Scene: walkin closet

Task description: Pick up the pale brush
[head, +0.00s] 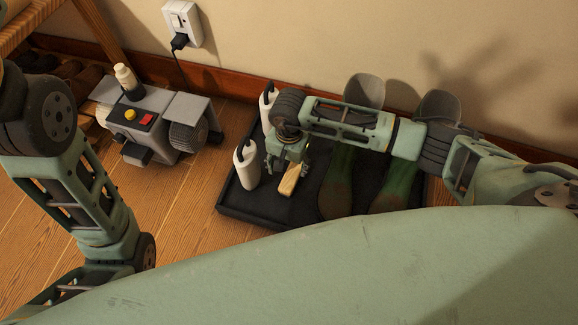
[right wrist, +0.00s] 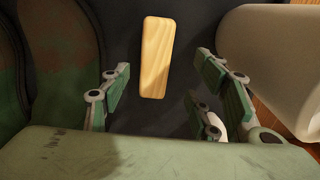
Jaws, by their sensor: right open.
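The pale brush (head: 291,179) shows as a light wooden block lying in the black tray (head: 233,205). It lies between a white bottle and the green boots. My right gripper (head: 285,168) is over the tray, close above the brush, and partly covers it in the head view. In the right wrist view the brush (right wrist: 156,57) lies lengthwise, just beyond and between the spread fingers of the open, empty gripper (right wrist: 165,92). Whether it has bristles underneath is hidden. My left arm shows at the left of the head view, but its gripper is not visible.
White bottles (head: 246,166) stand left of the brush; green boots (head: 338,178) stand close to its right. A grey machine (head: 150,125) with a small bottle (head: 127,80) on it is on the floor, below a wall outlet (head: 183,22). Wooden floor between machine and tray is clear.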

